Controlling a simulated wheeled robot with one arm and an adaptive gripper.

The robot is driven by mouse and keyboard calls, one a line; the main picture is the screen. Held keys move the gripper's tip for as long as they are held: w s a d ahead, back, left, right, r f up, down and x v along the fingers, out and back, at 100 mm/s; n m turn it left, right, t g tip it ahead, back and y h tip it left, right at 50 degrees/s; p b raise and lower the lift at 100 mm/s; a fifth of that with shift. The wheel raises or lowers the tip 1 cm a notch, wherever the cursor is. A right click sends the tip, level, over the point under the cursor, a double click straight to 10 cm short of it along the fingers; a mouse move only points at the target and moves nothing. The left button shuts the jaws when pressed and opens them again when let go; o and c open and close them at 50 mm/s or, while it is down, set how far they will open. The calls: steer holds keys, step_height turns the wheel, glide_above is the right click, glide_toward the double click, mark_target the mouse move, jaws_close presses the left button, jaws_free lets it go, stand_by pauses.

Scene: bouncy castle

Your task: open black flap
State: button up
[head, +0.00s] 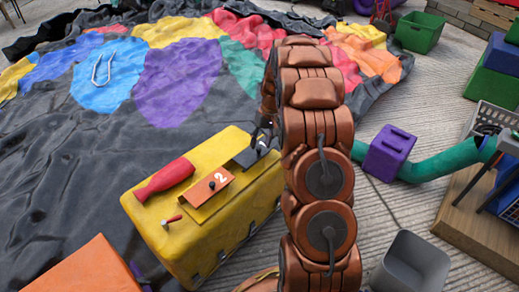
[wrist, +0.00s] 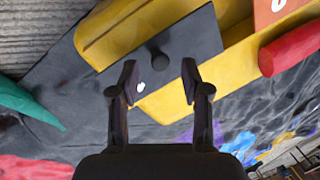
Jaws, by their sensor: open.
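The black flap (wrist: 195,38) is a flat dark plate with a round black knob (wrist: 158,58) and a partly covered white mark. It lies on the yellow box (wrist: 120,32), and it also shows at the far right of the box top in the head view (head: 243,160). I cannot tell whether it is raised. My gripper (wrist: 160,82) is open and empty, its two fingertips apart, just short of the knob and facing it. In the head view my gripper (head: 264,135) is over the black flap and partly hides it.
On the yellow box are an orange flap (head: 209,186) marked 2, a red bottle-like object (head: 165,179) and a small red-headed hammer (head: 171,220). A grey bin (head: 412,264), a purple block (head: 388,153) and a green tube (head: 440,164) stand to the right.

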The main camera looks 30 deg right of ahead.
steer(key=shift+x, duration=1.3)
steer(key=shift+c, duration=0.3)
jaws_close()
